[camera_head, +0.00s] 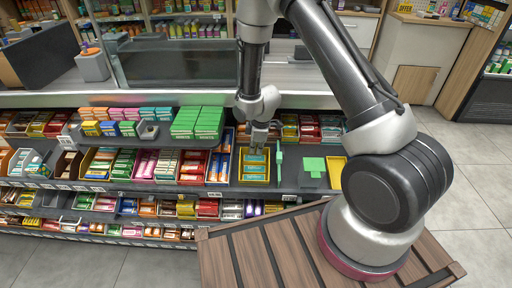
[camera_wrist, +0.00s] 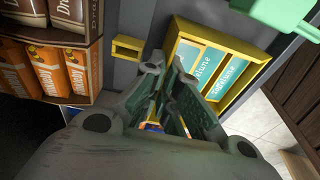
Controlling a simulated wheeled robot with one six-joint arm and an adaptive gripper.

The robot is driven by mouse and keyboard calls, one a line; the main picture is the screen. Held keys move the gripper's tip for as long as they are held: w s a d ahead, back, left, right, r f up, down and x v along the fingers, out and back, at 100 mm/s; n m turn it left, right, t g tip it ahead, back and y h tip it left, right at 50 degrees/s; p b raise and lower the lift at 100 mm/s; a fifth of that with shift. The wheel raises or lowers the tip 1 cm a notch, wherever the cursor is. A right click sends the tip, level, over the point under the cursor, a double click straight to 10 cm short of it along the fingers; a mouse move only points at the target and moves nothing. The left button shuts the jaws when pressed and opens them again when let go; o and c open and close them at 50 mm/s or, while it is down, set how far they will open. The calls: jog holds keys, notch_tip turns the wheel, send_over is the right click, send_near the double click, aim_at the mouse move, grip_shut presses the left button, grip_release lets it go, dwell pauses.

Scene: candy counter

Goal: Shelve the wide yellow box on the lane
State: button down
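A yellow open box (camera_head: 240,178) holding teal packets stands on the upper shelf, just below my gripper (camera_head: 258,148) in the head view. In the wrist view this box (camera_wrist: 258,58) is right of centre, tilted in the picture, with its teal packets lettered. My gripper (camera_wrist: 167,68) has its fingertips close together by the box's near left edge. I cannot tell whether they pinch anything. Another yellow box (camera_head: 337,172), partly hidden by my arm, is farther right. A small yellow piece (camera_wrist: 127,47) shows left of my fingertips in the wrist view. Which box is the wide one is unclear.
A green upright piece (camera_head: 279,160) and a flat green piece (camera_head: 314,164) are right of the teal packets. Orange cartons (camera_wrist: 45,72) stand left in the wrist view. Filled candy rows crowd the left side. A wooden slatted top (camera_head: 270,250) is in front.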

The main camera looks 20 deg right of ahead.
jog(key=shift+s+a+f, duration=0.1)
jog(key=shift+s+a, duration=0.05)
jog(key=shift+s, duration=0.35)
jog(key=shift+s+a+f, duration=0.1)
jog(key=shift+s+a, duration=0.05)
jog(key=shift+s, duration=0.35)
jog(key=c, duration=1.8)
grip_release()
jog(key=shift+c, duration=0.2)
notch_tip(320, 180, up, 7)
jog(key=s, duration=0.1)
jog(key=shift+d, duration=0.2)
jog(key=shift+o, duration=0.5)
jog(key=shift+s, duration=0.1)
jog(key=o, duration=0.5)
jog(key=shift+c, duration=0.2)
